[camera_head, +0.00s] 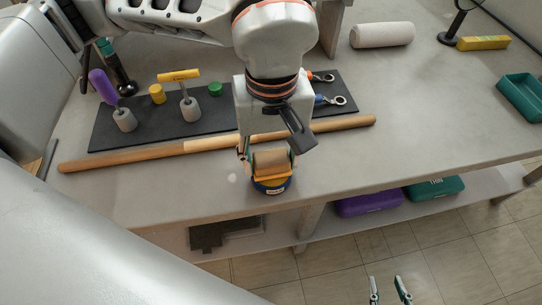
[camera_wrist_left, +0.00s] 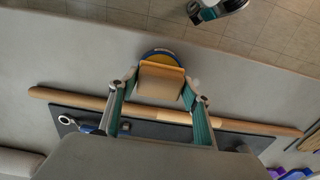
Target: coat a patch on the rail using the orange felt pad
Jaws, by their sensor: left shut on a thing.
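My left gripper (camera_head: 267,158) is shut on the beige block of the orange felt pad (camera_head: 273,174). The block (camera_wrist_left: 160,83) shows between the fingers in the left wrist view. The pad faces down over a round blue tin (camera_head: 272,187) with yellow on it, near the table's front edge. I cannot tell whether the pad touches the tin, which is partly hidden. The wooden rail (camera_head: 120,160) lies behind the tin, with a paler stretch (camera_head: 212,143) in its middle. My right gripper (camera_head: 389,289) is open and empty, low in front of the table.
A black mat (camera_head: 150,133) behind the rail bears a yellow-handled tool (camera_head: 180,75), a purple-handled tool (camera_head: 103,86), small caps and wrenches. A beige roll (camera_head: 382,35) and green tray (camera_head: 522,97) stand to the right. The table's right front is clear.

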